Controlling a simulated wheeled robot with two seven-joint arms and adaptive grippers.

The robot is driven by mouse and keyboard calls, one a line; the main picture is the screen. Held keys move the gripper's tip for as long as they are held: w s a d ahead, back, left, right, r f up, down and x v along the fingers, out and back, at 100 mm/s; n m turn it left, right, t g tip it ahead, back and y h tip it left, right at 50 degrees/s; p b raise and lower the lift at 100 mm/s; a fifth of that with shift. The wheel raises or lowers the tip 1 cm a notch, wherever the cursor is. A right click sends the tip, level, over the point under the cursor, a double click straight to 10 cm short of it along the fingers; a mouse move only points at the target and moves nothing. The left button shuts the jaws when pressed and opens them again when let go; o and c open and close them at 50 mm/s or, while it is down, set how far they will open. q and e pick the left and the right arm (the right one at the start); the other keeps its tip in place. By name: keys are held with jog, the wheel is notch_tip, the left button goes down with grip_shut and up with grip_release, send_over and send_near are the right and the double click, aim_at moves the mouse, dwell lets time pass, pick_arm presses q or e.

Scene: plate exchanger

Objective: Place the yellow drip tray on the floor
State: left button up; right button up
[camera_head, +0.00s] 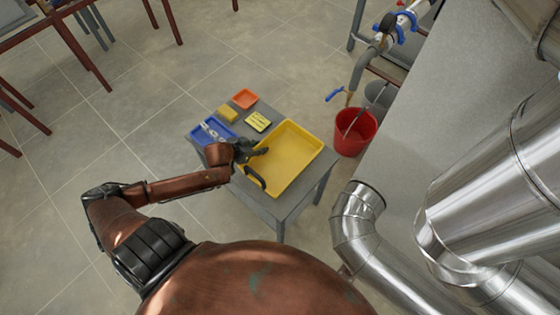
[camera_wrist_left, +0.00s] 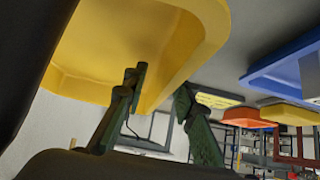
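The yellow drip tray (camera_head: 292,160) lies on a small grey table (camera_head: 275,205) in the head view. My left gripper (camera_head: 255,152) is at the tray's left edge. In the left wrist view the tray (camera_wrist_left: 150,45) fills the upper left. My left gripper's two fingers (camera_wrist_left: 160,85) stand apart there, one in front of the tray's inside and the other near its outer edge. Part of the tray wall shows between them, and I see no firm contact. A dark loop (camera_head: 256,178) shows at the tray's near left edge. My right gripper is not seen.
A blue tray (camera_head: 196,139) with small items, a yellow block (camera_head: 228,115), a yellow item (camera_head: 258,122) and an orange tray (camera_head: 244,98) share the table. A red bucket (camera_head: 355,132) and silver pipes (camera_head: 356,225) stand to the right. The tiled floor (camera_head: 80,165) at left is clear.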

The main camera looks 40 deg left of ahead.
pick_arm(q)
jog(key=shift+c, duration=0.5)
grip_shut()
jog(key=shift+r, duration=0.1)
